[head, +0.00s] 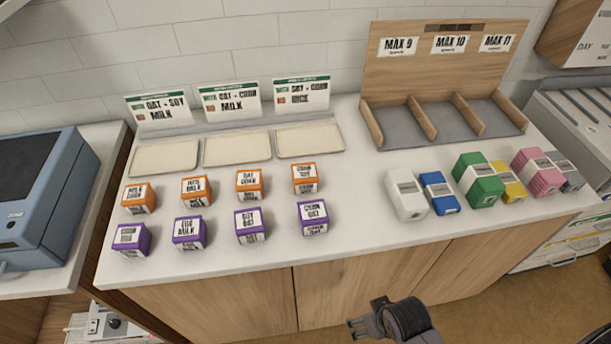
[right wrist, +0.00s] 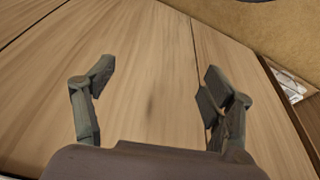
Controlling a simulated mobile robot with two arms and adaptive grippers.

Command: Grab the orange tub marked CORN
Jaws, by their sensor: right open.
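Four small orange tubs with white labels stand in the back row on the white counter. The far-right orange tub (head: 305,178) seems to read CORN on its top line, with a second word below. The third orange tub (head: 249,184) seems to read OAT and CORN. The second (head: 196,191) shows MILK; the far-left one (head: 138,199) is hard to read, perhaps MILK and CORN. My right gripper (head: 367,315) is open and empty, low in front of the cabinet, below the counter edge. The right wrist view shows its spread fingers (right wrist: 158,75) before wooden doors. My left gripper is not in view.
Several purple tubs (head: 250,227) form the front row, close to the orange ones. Behind stand cream trays (head: 237,149) with sign cards. A wooden divided rack (head: 447,70) and several coloured boxes (head: 478,180) are at right. The counter's front edge (head: 350,252) lies between gripper and tubs.

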